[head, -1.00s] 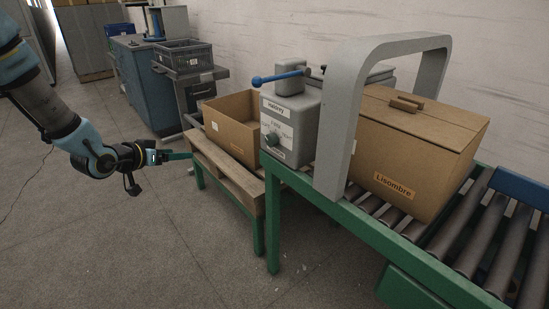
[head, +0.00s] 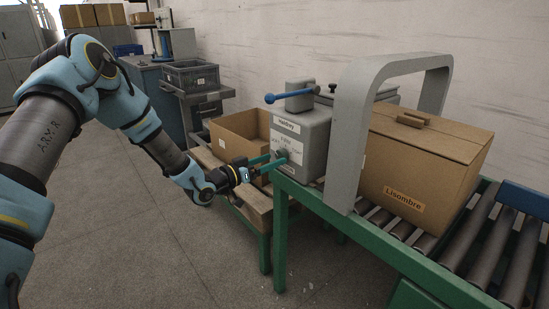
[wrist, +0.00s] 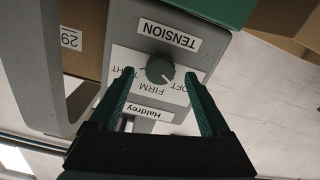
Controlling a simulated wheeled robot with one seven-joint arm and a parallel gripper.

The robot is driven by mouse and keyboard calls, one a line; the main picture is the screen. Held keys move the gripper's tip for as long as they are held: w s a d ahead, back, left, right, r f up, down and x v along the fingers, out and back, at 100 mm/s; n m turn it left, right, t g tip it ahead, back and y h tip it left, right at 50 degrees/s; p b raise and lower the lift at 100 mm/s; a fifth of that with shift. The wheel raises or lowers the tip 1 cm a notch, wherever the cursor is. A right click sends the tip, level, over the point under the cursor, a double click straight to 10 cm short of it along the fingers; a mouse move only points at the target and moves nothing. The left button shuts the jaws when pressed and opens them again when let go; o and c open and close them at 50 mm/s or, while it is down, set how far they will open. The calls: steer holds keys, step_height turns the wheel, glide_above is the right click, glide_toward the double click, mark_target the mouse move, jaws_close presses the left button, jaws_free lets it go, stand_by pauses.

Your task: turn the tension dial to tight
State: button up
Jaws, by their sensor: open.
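The tension dial is a dark round knob (wrist: 160,68) on the front of the grey box (head: 302,140) labelled Haldrey. In the wrist view the panel appears upside down, with a TENSION label (wrist: 168,35) and the words SOFT and FIRM; a third word is mostly hidden, ending in HT. A pale mark on the knob's edge seems to point toward SOFT. My gripper (wrist: 159,75) is open, with one green fingertip on each side of the knob and gaps showing. In the head view my gripper (head: 278,160) is right at the box front; contact cannot be told.
A blue-handled lever (head: 290,95) sticks out from the box top. A grey arch (head: 352,130) and a closed Lisombre carton (head: 405,195) stand to the right on the roller conveyor. An open carton (head: 235,143) sits on a pallet stand behind my gripper.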

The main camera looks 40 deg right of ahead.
steer(key=shift+d, duration=0.9)
jaws_close()
